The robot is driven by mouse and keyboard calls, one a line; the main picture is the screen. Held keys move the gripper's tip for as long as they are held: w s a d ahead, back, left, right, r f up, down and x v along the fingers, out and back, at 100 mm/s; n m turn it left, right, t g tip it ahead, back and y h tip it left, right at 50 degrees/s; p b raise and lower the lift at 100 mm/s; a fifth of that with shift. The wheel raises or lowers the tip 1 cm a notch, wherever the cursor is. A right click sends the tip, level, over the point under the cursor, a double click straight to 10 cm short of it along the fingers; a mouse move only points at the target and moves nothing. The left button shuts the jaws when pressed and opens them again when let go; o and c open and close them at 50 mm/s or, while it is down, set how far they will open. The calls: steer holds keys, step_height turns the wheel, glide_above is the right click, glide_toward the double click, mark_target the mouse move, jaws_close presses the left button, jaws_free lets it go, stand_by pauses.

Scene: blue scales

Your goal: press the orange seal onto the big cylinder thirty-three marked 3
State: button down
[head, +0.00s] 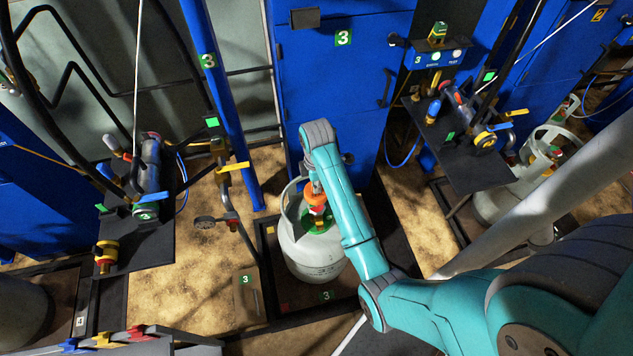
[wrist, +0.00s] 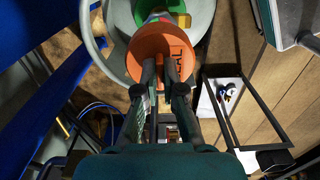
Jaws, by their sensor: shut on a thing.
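The big cylinder (head: 312,262) is pale grey-white with a collar around its top and a green ring around its valve. My gripper (head: 314,184) is shut on the orange seal (head: 316,201), directly above the cylinder's valve. In the wrist view both fingers of my gripper (wrist: 163,72) grip the orange seal (wrist: 150,43), which bears partly hidden lettering. The cylinder (wrist: 201,22) shows behind it. I cannot tell whether the seal touches the valve.
A blue cabinet (head: 345,90) marked 3 stands behind the cylinder. Black shelves with hoses and valves flank it at left (head: 140,240) and right (head: 480,165). A yellow-handled valve (head: 228,172) stands left of the cylinder. Another cylinder (head: 500,205) stands at the right.

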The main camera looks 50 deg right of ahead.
steer(key=shift+f, duration=3.4)
steer(key=shift+f, duration=1.6)
steer(key=c, duration=1.2)
jaws_free()
steer(key=shift+r, duration=0.1)
step_height(320, 180, up, 12)
steer(key=shift+f, duration=0.15)
